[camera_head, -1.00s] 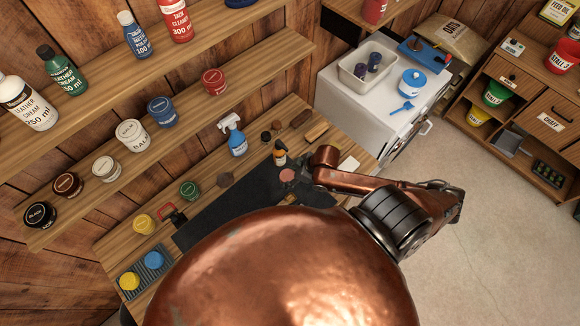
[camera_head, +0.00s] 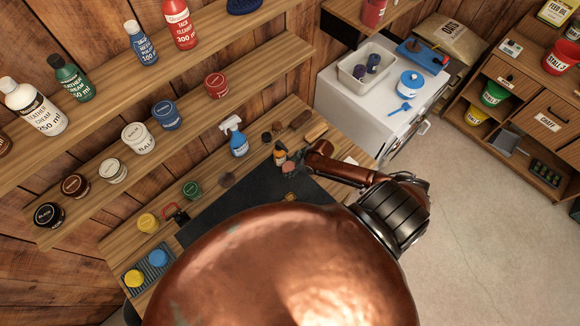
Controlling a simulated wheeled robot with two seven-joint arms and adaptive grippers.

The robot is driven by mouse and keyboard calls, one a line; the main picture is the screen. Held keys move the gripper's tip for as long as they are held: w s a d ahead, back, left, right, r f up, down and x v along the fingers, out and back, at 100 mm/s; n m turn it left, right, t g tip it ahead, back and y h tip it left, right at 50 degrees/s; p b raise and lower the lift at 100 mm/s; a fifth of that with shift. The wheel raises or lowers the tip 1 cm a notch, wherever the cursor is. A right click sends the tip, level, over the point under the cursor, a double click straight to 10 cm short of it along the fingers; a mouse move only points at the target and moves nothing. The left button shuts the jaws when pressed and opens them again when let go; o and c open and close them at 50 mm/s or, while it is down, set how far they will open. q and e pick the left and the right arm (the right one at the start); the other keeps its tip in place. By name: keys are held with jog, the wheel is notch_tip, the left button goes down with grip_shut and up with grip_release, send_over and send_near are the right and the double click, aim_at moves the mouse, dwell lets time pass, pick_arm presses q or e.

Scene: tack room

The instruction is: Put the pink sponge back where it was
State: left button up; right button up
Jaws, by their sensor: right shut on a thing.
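The pink sponge (camera_head: 289,167) is a small round pinkish piece at the tip of my right gripper (camera_head: 296,166). The gripper is shut on it, over the far right part of the dark mat (camera_head: 240,199) on the workbench. The sponge is close to an amber bottle with a dark top (camera_head: 280,154); I cannot tell whether they touch. The fingers are small and partly hidden by my arm. At the bench's left end, a grey ribbed tray (camera_head: 147,270) holds a yellow round piece (camera_head: 133,278) and a blue one (camera_head: 158,258). My left gripper is not in view.
A blue spray bottle (camera_head: 238,143), a brush (camera_head: 315,131) and small dark round items (camera_head: 272,133) stand along the bench's back. A green tin (camera_head: 191,189) and yellow tin (camera_head: 147,222) stand further left. Shelves of bottles and jars overhang behind. The mat's middle is mostly clear.

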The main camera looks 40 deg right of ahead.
jog(key=shift+f, duration=0.1)
jog(key=o, duration=1)
jog(key=b+v, duration=0.1)
jog(key=v, duration=1.1)
jog(key=shift+b, duration=0.35)
jog(key=shift+s, duration=0.1)
